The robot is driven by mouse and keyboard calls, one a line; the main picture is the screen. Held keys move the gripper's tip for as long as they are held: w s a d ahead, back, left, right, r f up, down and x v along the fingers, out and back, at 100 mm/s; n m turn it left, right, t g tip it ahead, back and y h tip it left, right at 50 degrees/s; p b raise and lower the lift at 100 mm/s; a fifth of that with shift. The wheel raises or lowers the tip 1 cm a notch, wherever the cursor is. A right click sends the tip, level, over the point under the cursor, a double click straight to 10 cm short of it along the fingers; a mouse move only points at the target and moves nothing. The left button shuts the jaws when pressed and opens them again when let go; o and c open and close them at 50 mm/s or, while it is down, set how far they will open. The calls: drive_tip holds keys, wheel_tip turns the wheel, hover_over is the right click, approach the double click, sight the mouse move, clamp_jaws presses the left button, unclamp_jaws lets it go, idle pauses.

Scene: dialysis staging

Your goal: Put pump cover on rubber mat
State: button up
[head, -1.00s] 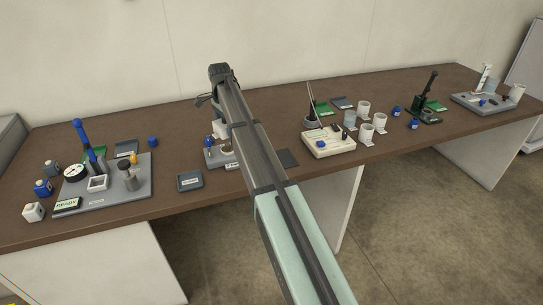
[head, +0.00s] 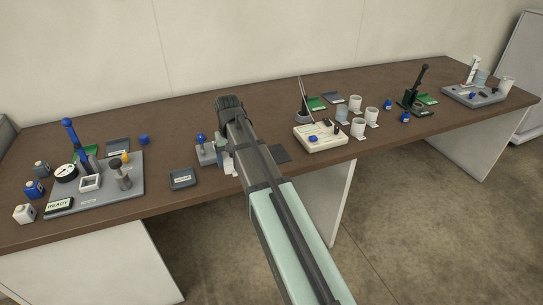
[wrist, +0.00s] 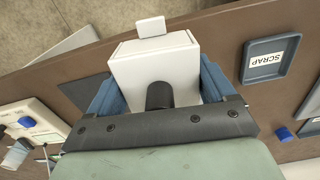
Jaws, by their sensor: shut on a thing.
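The pump cover is a white box (wrist: 155,62) in the wrist view. My gripper (wrist: 158,78) is shut on it, with a blue finger on each side. A dark grey rod shows in front of the cover's near face. In the head view my arm's end (head: 230,104) is over the middle of the table, and the arm hides most of the grip. The rubber mat is a flat dark square (head: 281,153) just right of the arm. The mat also shows left of the gripper in the wrist view (wrist: 88,93). The mat is bare where visible.
A grey base with a blue knob (head: 201,138) stands left of the arm. The blue-grey scrap tray (head: 183,180) lies near the front edge. A cream block (head: 320,139) stands right of the mat, with several white cups beyond.

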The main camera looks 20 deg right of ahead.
drive_tip(key=s+d, duration=0.1)
drive_tip(key=s, duration=0.1)
drive_tip(key=s+d+f, duration=0.1)
drive_tip(key=s+d, duration=0.1)
drive_tip(key=shift+f, duration=0.15)
drive_tip(key=w+d+r+m, duration=0.2)
drive_tip(key=w+d+m, duration=0.4)
drive_tip(key=d+m, duration=0.15)
drive_tip(key=w+d+r+m, duration=0.3)
drive_tip(key=w+d+m, duration=0.4)
drive_tip(key=m, duration=0.2)
drive_tip(key=shift+m, duration=0.25)
drive_tip(key=shift+s+a+f, duration=0.1)
drive_tip(key=shift+s+f, duration=0.05)
drive_tip(key=shift+f, duration=2.45)
drive_tip(key=shift+s+f, duration=0.1)
drive_tip(key=shift+f, duration=2.45)
drive_tip(key=shift+f, duration=0.15)
drive_tip(key=o, duration=0.9)
drive_tip(key=shift+o, duration=0.2)
